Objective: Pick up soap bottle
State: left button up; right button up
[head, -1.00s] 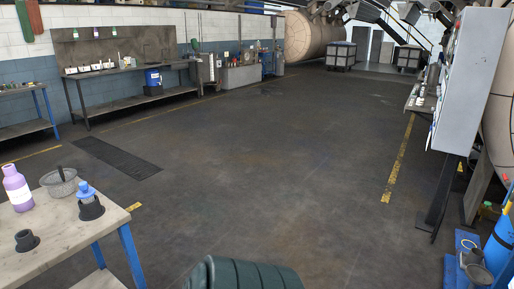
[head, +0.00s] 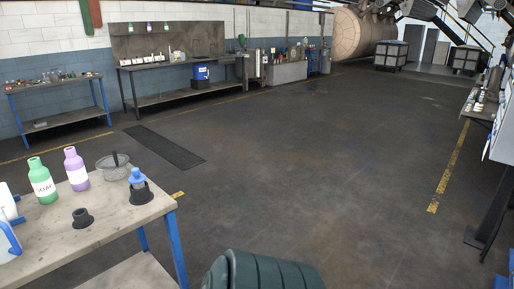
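A green bottle (head: 42,184) with a white label stands upright on the near worktable (head: 120,212) at the left. The label's lettering is small and looks like it may read soap. A purple bottle (head: 76,170) with a white label stands just to its right. Neither of my grippers shows in the head view, so their state cannot be seen.
On the worktable are a grey mesh basket (head: 113,167), a blue-topped item in a black holder (head: 138,186), a black cup-shaped part (head: 82,218) and white containers (head: 7,238) at the left edge. A dark green ribbed object (head: 265,272) is at bottom centre. The floor beyond is open.

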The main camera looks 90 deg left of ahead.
aim_at(40, 176)
jog(key=u, duration=4.35)
jog(key=k+l, duration=0.35)
jog(key=l, duration=0.15)
jog(key=i+j+u, duration=0.25)
jog(key=i, duration=0.25)
jog(key=i+u, duration=0.2)
jog(key=i, duration=0.3)
